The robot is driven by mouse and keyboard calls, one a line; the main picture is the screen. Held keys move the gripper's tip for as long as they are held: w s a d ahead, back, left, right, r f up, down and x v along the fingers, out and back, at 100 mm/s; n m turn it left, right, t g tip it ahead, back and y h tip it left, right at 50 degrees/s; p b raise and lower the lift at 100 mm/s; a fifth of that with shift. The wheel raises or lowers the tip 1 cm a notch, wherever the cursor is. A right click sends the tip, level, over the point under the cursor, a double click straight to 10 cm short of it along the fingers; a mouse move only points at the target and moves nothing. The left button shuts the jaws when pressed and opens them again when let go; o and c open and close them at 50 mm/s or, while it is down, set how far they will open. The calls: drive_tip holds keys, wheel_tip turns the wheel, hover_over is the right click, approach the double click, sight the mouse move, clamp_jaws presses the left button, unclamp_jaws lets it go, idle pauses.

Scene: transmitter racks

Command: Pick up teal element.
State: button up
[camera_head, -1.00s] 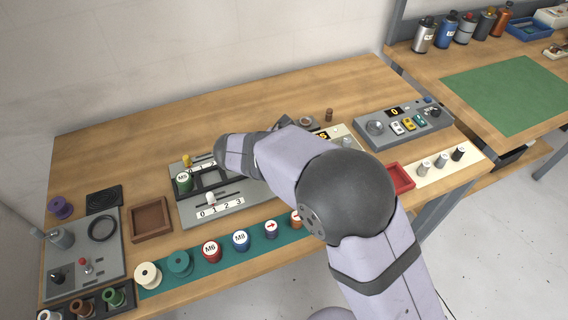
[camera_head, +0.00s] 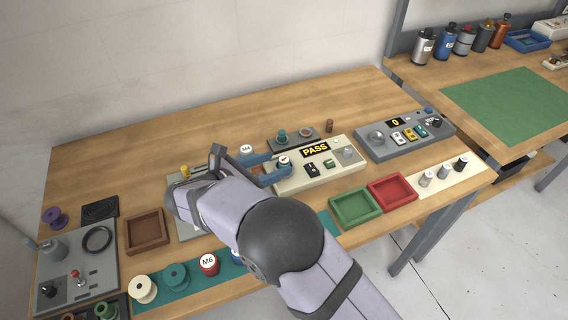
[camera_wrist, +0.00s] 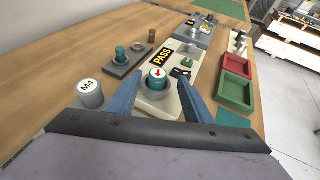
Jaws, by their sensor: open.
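A teal element (camera_head: 284,161) with a white top and red arrow stands upright in a socket at the left end of the cream PASS tester (camera_head: 315,168). In the wrist view the same teal element (camera_wrist: 157,79) sits ahead, between the tips of my open gripper (camera_wrist: 160,85). My gripper (camera_head: 270,168) reaches in from the left, its blue fingers on either side of the element. I cannot tell whether they touch it. Another teal piece (camera_wrist: 120,52) stands on the small grey plate behind the tester.
A white-topped M4 cylinder (camera_wrist: 90,93) stands just left of my gripper. A green tray (camera_head: 353,207) and red tray (camera_head: 391,191) lie in front of the tester. A grey console (camera_head: 405,133) stands to the right.

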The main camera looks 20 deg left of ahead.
sight(285, 158)
drive_tip(key=shift+w+d+f+p, duration=0.1)
drive_tip(key=shift+w+d+p, duration=0.1)
drive_tip(key=shift+w+p, duration=0.3)
drive_tip(key=shift+p+x, duration=0.5)
drive_tip(key=shift+x, duration=1.6)
drive_tip(key=shift+a, duration=0.1)
clamp_jaws()
wheel_tip(285, 158, up, 10)
drive_tip(key=b, duration=0.2)
